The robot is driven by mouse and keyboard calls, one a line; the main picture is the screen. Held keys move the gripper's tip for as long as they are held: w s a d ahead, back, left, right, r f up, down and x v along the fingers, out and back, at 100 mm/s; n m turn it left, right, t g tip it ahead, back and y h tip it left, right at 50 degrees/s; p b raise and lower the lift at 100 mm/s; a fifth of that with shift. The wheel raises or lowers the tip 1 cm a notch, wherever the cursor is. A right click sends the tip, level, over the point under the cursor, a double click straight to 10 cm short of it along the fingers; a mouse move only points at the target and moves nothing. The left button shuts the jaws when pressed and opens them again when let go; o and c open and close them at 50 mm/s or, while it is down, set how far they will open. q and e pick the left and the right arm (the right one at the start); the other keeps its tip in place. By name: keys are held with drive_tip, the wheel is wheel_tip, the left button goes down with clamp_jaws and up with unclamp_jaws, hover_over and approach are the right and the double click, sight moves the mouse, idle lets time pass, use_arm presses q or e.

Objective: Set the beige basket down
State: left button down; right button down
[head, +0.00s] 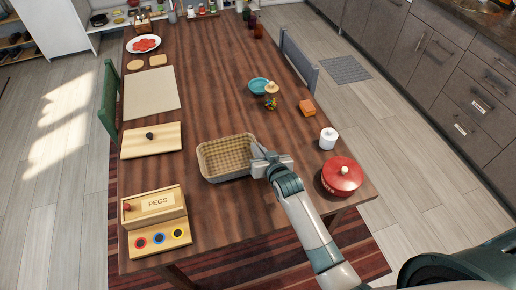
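The beige basket (218,172) is a woven, open-topped, roughly rectangular basket at the middle of the near half of the long brown table (215,110). It is about upright and looks empty. My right gripper (261,155) is at its right rim, with the fingers over the basket's right wall and apparently shut on it. The fingertips are small and partly hidden by the gripper body. I cannot tell whether the basket's bottom touches the table or hangs just above it. My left gripper is not in view.
A red lidded pot (342,178) and white jar (328,139) stand right of my gripper. The PEGS box (155,207) and a wooden board (151,141) lie left of the basket. A teal bowl (258,86) stands behind. Bare table surrounds the basket's left and front.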

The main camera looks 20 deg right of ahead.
drive_tip(key=shift+f, duration=0.15)
drive_tip(key=c, duration=2)
unclamp_jaws()
drive_tip(key=shift+r, duration=0.2)
drive_tip(key=b+v, duration=0.1)
drive_tip(key=v, duration=1.1)
drive_tip(key=shift+b, duration=0.35)
